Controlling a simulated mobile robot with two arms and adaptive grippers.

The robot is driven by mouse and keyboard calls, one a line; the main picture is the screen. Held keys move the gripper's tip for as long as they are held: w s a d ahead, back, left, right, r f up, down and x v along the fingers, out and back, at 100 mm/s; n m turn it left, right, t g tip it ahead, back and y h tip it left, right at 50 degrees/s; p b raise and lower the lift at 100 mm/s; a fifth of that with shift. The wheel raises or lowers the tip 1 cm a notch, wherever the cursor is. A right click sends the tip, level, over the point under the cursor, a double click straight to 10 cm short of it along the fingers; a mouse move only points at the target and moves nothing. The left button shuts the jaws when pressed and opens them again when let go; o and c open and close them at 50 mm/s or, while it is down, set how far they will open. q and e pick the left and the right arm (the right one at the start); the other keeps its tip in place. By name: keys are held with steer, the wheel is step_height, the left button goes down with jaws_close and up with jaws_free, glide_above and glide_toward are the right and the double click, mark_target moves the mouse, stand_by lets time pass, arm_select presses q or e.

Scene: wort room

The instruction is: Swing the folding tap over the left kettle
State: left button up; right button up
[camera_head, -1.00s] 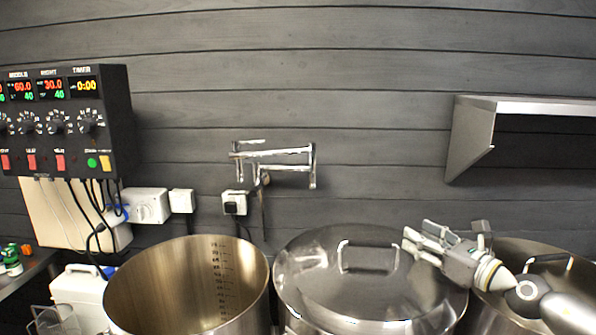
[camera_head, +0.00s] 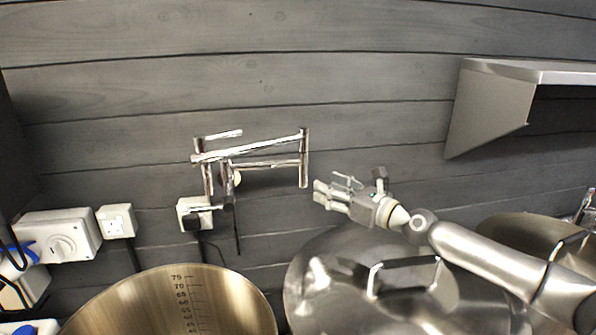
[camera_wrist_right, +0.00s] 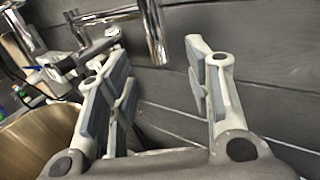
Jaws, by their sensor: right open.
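The chrome folding tap (camera_head: 262,163) is mounted on the grey plank wall, folded, with its upright spout end at the right. The left kettle (camera_head: 165,305) is the open steel pot below it, at the lower left. My right gripper (camera_head: 328,192) is open and empty, just right of and slightly below the tap's spout end, apart from it. In the right wrist view the tap's vertical end (camera_wrist_right: 154,32) shows ahead, beyond and between my open fingers (camera_wrist_right: 160,75). The kettle's rim (camera_wrist_right: 40,130) shows at the left there. My left gripper is not in view.
A lidded steel kettle (camera_head: 330,295) with a raised handle stands below my right arm. Another steel kettle (camera_head: 510,240) is at the right. A metal shelf (camera_head: 490,105) juts from the wall at upper right. Sockets (camera_head: 118,222) and a switch box (camera_head: 58,236) are on the left wall.

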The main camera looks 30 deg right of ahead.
mark_target(307, 178)
steer(key=p+x, duration=0.1)
steer(key=x, duration=0.1)
steer(key=p+x, duration=0.1)
steer(key=x, duration=0.1)
steer(key=shift+s+r, duration=0.1)
steer(key=shift+r, duration=0.3)
steer(key=x, duration=0.1)
steer(key=p+x, duration=0.1)
steer(key=x, duration=0.2)
steer(key=shift+w+a+f, duration=0.15)
steer(key=shift+w+f, duration=0.1)
steer(key=shift+f, duration=0.05)
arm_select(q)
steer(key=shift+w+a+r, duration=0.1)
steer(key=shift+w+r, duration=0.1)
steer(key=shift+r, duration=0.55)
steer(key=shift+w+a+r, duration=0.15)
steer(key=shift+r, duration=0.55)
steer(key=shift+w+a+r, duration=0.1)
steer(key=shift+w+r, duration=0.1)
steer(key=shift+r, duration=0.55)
arm_select(e)
steer(key=shift+w+a+f, duration=0.1)
steer(key=shift+w+a, duration=0.05)
steer(key=shift+w, duration=0.3)
steer(key=shift+c, duration=0.3)
